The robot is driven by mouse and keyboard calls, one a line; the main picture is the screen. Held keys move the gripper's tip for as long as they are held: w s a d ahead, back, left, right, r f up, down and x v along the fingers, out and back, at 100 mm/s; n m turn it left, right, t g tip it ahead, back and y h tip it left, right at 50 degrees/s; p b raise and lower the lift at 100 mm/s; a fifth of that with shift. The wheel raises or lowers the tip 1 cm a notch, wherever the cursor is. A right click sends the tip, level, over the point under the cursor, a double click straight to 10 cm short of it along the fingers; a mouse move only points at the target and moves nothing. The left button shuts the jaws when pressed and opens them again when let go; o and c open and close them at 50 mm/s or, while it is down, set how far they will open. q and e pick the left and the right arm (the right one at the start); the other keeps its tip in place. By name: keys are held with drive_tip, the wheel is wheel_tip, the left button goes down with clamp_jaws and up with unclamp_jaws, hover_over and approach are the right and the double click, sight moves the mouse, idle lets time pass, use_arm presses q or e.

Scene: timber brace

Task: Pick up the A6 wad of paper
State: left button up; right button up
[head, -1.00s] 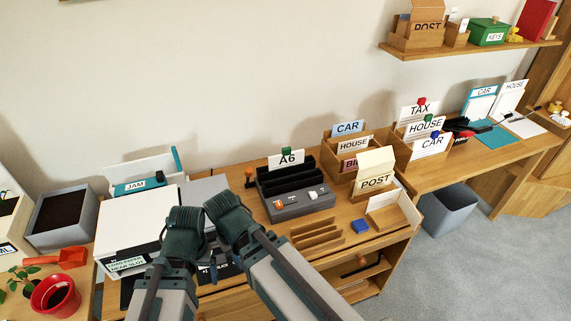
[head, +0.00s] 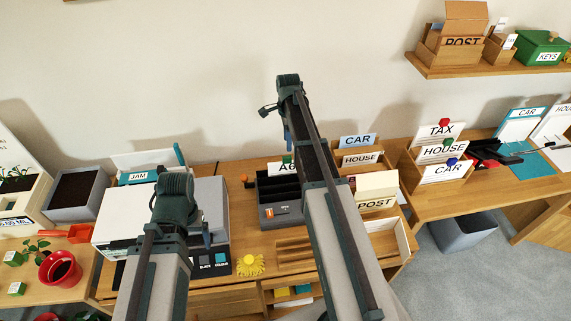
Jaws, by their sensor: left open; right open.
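The A6 wad of paper (head: 286,167) stands upright in the dark desk organiser (head: 266,213); its white top edge reads "A6" and a small green piece (head: 287,159) sits on it. My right arm partly covers the wad and the organiser's right side. My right gripper (head: 287,134) is largely hidden by its own arm; it appears above the wad, apart from it, open and empty. My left gripper (head: 206,238) is low in front of the white and grey printer, mostly behind its arm, open with nothing seen in it.
The printer (head: 210,206) stands left of the organiser, with a JAM folder (head: 140,177) behind it. Wooden CAR, HOUSE and POST holders (head: 375,190) stand close on the right. A yellow flower-like thing (head: 250,265) lies at the desk's front. Clear wall is behind the organiser.

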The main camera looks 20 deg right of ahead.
sight(287, 157)
drive_tip(key=shift+a+f+b, duration=0.1)
drive_tip(key=shift+f+b, duration=0.3)
drive_tip(key=shift+b, duration=0.05)
wheel_tip(287, 157, down, 8)
drive_tip(key=b, duration=0.7)
drive_tip(key=shift+r+b, duration=0.1)
drive_tip(key=shift+b, duration=0.3)
wheel_tip(287, 157, down, 5)
drive_tip(key=b, duration=0.5)
drive_tip(key=shift+f, duration=0.2)
drive_tip(key=shift+r, duration=0.1)
clamp_jaws()
